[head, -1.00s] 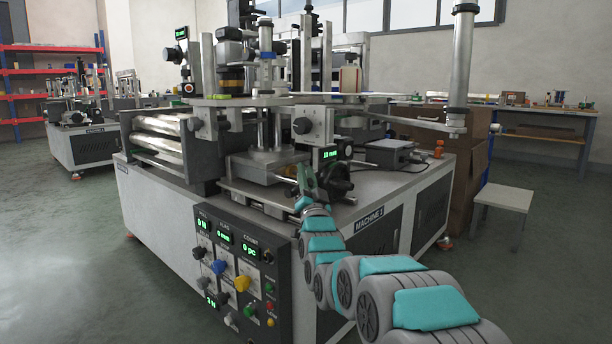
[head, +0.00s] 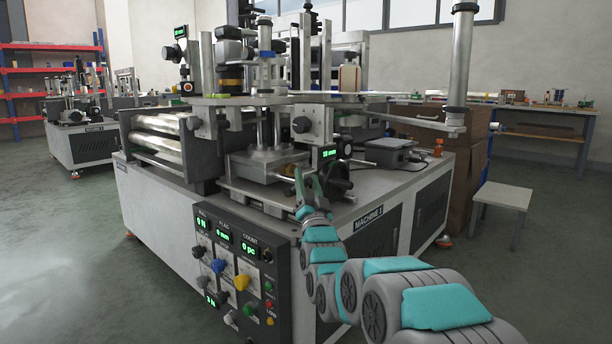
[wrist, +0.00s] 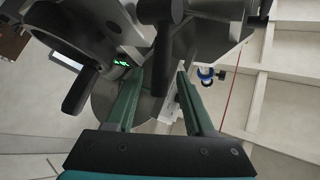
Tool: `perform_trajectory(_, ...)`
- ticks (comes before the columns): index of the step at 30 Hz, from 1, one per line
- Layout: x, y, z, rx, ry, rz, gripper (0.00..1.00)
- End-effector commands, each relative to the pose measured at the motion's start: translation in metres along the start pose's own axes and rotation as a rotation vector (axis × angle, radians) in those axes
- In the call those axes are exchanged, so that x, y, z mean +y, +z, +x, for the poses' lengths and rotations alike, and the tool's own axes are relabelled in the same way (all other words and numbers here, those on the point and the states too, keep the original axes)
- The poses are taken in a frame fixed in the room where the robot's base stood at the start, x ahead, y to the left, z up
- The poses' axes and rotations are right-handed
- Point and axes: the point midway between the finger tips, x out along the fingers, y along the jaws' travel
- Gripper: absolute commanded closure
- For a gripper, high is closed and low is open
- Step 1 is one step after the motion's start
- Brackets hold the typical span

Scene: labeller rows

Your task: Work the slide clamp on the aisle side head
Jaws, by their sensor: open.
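The aisle side head is the slide assembly on the near side of the machine, with a small green-lit display (head: 329,153). Dark knobs and a handle (head: 338,181) sit just below the display. My gripper (head: 309,178) is open at the left of these dark parts, its green fingers pointing up. In the wrist view, a dark lever (wrist: 162,45) stands ahead of and between the open fingers of my gripper (wrist: 159,78). A black looped handle (wrist: 82,90) is left of the fingers. I cannot tell which dark part is the slide clamp, or whether a finger touches it.
A control panel (head: 238,268) with knobs and buttons is on the machine's front, left of my arm. A long flat bar and a post (head: 460,60) overhang the right side. A stool (head: 502,196) stands at right. The floor at left is clear.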

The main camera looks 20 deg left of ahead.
Motion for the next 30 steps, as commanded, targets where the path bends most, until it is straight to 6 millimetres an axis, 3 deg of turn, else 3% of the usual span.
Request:
perform_trajectory(9,0.001,0.002,-0.039,-0.005,0.003,0.000,0.47)
perform_trajectory(23,0.001,0.001,-0.050,-0.002,0.001,0.000,0.47)
perform_trajectory(30,0.012,-0.002,-0.052,-0.050,0.039,-0.020,0.70)
